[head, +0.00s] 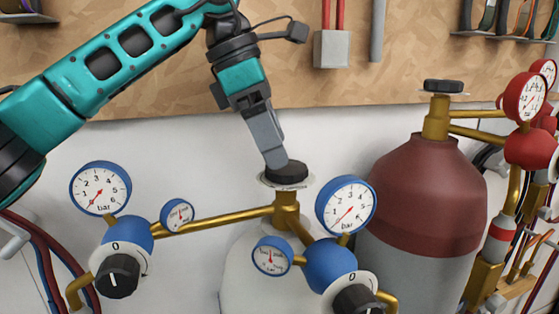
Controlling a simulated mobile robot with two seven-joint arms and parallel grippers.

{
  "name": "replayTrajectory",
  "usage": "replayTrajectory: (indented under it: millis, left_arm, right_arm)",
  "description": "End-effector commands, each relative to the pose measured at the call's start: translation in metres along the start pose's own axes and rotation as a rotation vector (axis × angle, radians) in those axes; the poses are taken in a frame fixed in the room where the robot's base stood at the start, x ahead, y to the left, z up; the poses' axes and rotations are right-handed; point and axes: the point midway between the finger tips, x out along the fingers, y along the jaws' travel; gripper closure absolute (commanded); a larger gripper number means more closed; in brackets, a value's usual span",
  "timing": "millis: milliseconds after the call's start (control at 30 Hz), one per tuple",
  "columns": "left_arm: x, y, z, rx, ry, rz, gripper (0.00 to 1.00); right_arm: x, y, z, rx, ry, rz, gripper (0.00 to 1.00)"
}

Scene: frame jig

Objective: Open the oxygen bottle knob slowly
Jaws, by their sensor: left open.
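The oxygen bottle (245,275) looks to be the white one with the blue regulators, low in the middle of the head view. Its black round knob (288,173) sits on top of the brass valve, above a pale disc. My left gripper (275,160) comes down from above with its fingers at the knob. The fingers overlap in this view, so one hides the other. The jaws are open, and I cannot tell whether they touch the knob. The finger hides part of the knob's left side. My right gripper is not in view.
Blue regulators (128,238) with gauges (345,206) and brass pipes stand on both sides of the valve. A dark red and grey bottle (425,195) with its own black knob (443,86) and red gauges stands at the right. Tools hang on the wooden board (420,60) behind.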

Motion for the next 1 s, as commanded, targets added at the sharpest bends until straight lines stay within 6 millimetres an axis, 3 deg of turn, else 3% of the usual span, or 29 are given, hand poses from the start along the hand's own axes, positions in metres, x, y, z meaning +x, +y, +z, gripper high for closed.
replayTrajectory:
  millis: [200, 567, 1000]
  left_arm:
    - [0.026, -0.001, 0.000, 0.000, 0.001, -0.001, 0.09]
    - [0.030, 0.000, 0.000, 0.000, 0.000, -0.001, 0.09]
    - [0.030, 0.000, 0.000, 0.000, 0.000, -0.001, 0.51]
  right_arm:
    - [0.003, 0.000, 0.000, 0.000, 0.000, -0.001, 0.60]
    - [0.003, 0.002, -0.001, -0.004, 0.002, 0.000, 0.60]
    - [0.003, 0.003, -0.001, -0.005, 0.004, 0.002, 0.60]
